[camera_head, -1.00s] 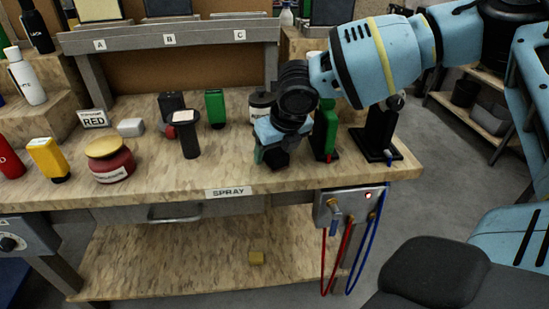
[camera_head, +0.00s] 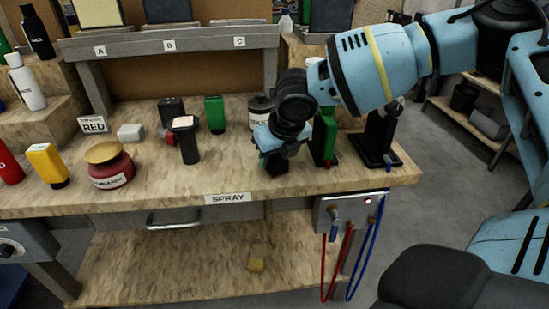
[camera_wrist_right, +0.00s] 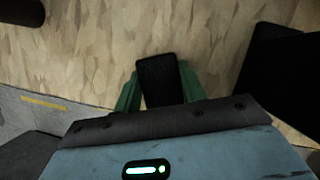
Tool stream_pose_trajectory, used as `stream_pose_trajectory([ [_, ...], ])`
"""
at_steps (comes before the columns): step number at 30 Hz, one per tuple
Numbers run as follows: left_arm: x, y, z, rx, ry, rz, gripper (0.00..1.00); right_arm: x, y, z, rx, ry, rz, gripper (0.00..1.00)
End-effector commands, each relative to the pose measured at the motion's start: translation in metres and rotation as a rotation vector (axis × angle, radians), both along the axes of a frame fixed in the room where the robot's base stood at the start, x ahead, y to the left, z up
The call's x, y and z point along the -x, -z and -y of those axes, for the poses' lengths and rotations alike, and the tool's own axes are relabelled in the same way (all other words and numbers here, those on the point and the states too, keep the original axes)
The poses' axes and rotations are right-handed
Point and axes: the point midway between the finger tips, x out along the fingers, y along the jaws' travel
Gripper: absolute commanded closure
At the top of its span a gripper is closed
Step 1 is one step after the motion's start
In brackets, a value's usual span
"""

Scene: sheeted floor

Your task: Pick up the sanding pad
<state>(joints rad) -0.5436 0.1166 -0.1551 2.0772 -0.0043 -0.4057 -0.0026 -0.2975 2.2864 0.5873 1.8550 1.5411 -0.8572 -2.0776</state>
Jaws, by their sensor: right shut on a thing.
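The sanding pad (camera_wrist_right: 161,80) looks like a small black block in the right wrist view. It sits between the two green fingertips of my right gripper (camera_wrist_right: 158,92), which is shut on it. In the head view my right gripper (camera_head: 275,153) points down at the right part of the workbench, and the dark pad (camera_head: 277,167) shows just under it. The pad is at or just above the bench top; I cannot tell if it touches. My left gripper is not in view.
A black pedestal-like tool (camera_head: 187,142), a red jar (camera_head: 110,168) and a yellow bottle (camera_head: 47,165) stand left. The bench front (camera_head: 205,178) is clear.

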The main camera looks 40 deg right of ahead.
Motion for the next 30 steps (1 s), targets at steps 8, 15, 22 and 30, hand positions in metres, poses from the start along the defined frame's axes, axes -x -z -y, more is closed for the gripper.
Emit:
stream_pose_trajectory([
  [8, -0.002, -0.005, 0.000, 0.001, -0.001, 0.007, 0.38, -0.001, -0.027, 0.000, -0.001, 0.001, 0.003, 0.82],
  [15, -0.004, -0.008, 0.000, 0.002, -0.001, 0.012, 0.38, 0.030, -0.038, -0.007, -0.001, -0.004, 0.000, 0.82],
  [22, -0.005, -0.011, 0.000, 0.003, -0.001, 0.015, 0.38, 0.083, -0.043, -0.021, -0.001, -0.005, 0.001, 0.82],
  [30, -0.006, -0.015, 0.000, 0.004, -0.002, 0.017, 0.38, 0.133, -0.047, -0.033, -0.002, -0.003, 0.000, 0.82],
])
